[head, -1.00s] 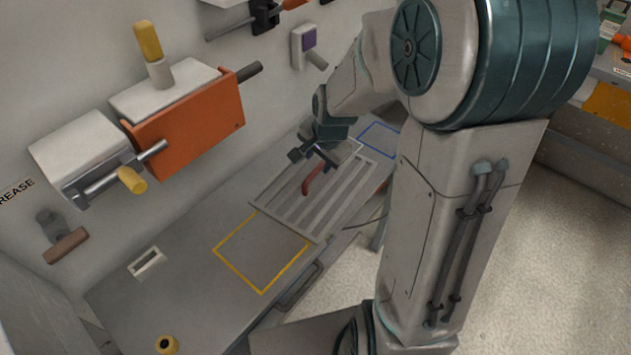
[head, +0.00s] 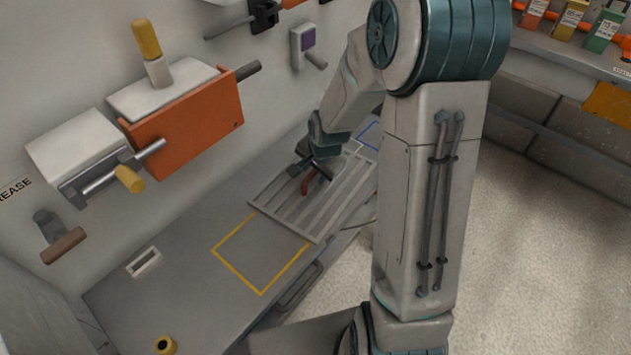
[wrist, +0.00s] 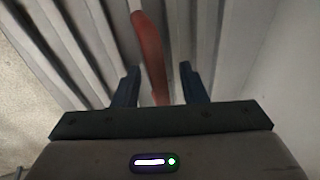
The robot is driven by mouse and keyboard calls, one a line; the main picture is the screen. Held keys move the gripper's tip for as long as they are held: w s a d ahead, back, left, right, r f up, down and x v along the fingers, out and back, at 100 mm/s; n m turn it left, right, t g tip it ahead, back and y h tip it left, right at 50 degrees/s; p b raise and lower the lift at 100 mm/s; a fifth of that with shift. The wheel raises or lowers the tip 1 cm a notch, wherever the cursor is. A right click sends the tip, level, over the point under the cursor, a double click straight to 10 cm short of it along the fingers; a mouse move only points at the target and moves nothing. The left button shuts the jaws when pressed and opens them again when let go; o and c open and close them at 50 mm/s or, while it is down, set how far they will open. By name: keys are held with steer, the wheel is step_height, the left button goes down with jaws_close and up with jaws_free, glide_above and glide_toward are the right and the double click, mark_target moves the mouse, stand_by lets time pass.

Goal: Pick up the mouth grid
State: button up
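The mouth grid, a grey slatted panel (head: 300,216) with a red curved handle (head: 306,182), lies on the bench between the yellow and blue outlines. My gripper (head: 314,172) is low over the grid at the handle, and it hides part of the handle in the head view. In the wrist view my gripper (wrist: 157,84) is open, with one dark finger on each side of the red handle (wrist: 150,50). Gaps show between the fingers and the handle. The grey slats (wrist: 90,45) lie behind it.
A yellow outlined square (head: 262,254) on the bench is empty. A blue outline (head: 369,136) lies beyond the grid, partly hidden by my arm. An orange block (head: 185,122) and a white box (head: 82,150) stick out from the wall. A yellow ring (head: 165,345) sits at the near edge.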

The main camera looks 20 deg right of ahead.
jaws_close()
